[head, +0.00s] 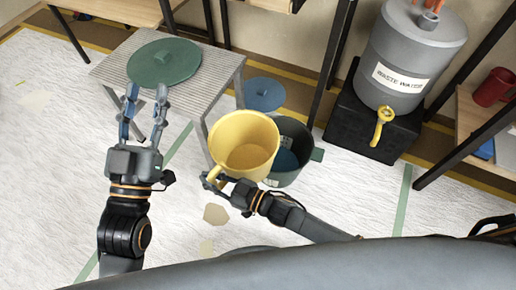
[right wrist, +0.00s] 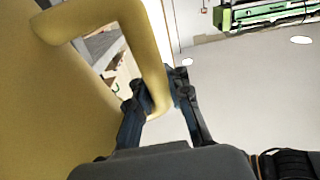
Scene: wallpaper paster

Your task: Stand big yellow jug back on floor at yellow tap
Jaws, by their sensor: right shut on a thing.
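The big yellow jug (head: 232,165) is in the middle of the head view, its open mouth facing up towards the camera. It overlaps a dark green bucket (head: 298,172); I cannot tell whether it touches the bucket or the floor. My right gripper (head: 212,180) is shut on the jug's handle, which the right wrist view shows as a yellow bar (right wrist: 147,60) between the fingers (right wrist: 160,98). My left gripper (head: 145,95) is open and empty, its fingertips near the small table's front. The yellow tap (head: 382,118) is on the grey waste water tank (head: 412,55) at right.
The tank stands on a black base (head: 352,135). A small grey table (head: 112,70) carries a green lid (head: 170,66). A blue lid (head: 264,93) lies behind the bucket. A red mug (head: 492,88) is on a shelf at right. White floor (head: 350,190) in front of the base is clear.

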